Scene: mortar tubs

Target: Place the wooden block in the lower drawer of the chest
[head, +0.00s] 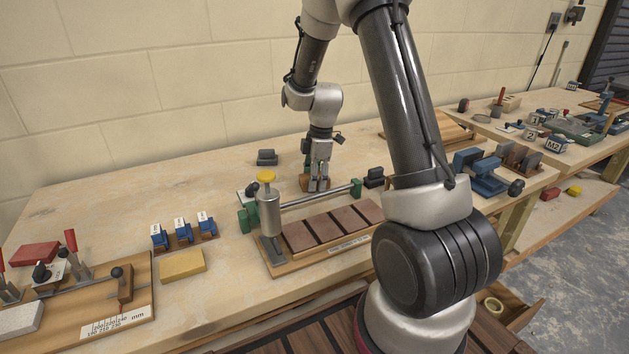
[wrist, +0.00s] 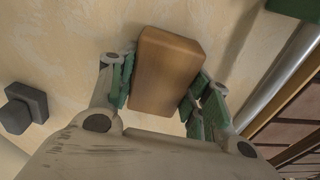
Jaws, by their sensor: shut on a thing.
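The wooden block (wrist: 168,70) is brown and sits between the green-padded fingers of my gripper (wrist: 165,88) in the wrist view. The gripper is shut on it. In the head view my gripper (head: 319,184) is low over the back of the workbench, behind the slotted fixture, and a brown part of the block (head: 305,183) shows beside the fingers. I cannot tell whether the block touches the bench. At the lower right, an open wooden drawer (head: 528,312) shows partly, with a tape roll in it. My arm hides much of that area, and I cannot tell which drawer it is.
The fixture (head: 345,245) with brown plates and a metal rod stands just in front of my gripper. A dark grey block (head: 267,158) lies behind to the left. Blue clamps (head: 183,232) and a yellow block (head: 182,265) are left; a blue vise (head: 480,172) is right.

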